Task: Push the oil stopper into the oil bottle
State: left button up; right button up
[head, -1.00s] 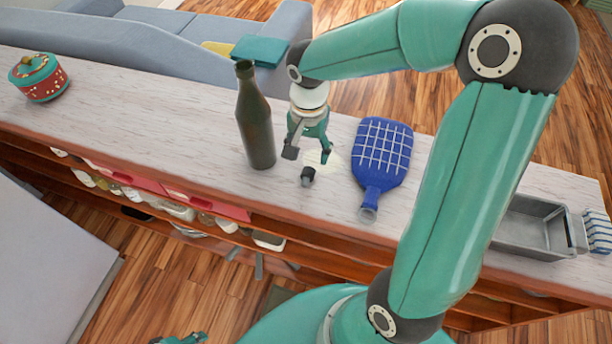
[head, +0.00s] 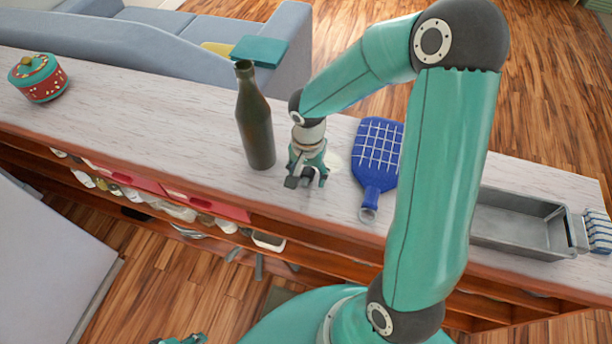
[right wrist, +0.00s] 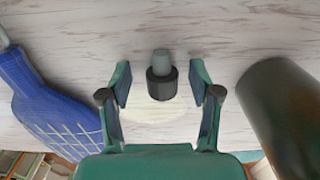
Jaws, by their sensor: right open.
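The oil bottle (head: 254,125), dark green-brown, stands upright on the counter with its mouth at the top; its dark side shows at right in the right wrist view (right wrist: 285,110). The stopper (right wrist: 161,78), a black cap with a narrower grey end, lies between the spread fingers of my right gripper (right wrist: 161,86), with gaps on both sides. In the head view my right gripper (head: 307,181) is low over the counter, right of the bottle, open, and largely hides the stopper. A teal piece at the bottom edge, apparently my left gripper (head: 182,339), is mostly cut off.
A blue paddle-shaped thing with a white grid (head: 378,155) lies right of my right gripper. A pale round patch (right wrist: 155,109) is by the stopper. A grey metal pan (head: 520,225) is farther right, a red-and-green pot (head: 42,82) far left. The counter (head: 150,105) left of the bottle is clear.

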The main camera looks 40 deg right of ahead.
jog(key=c, duration=1)
jog(key=shift+o, duration=0.2)
jog(key=shift+r, duration=0.15)
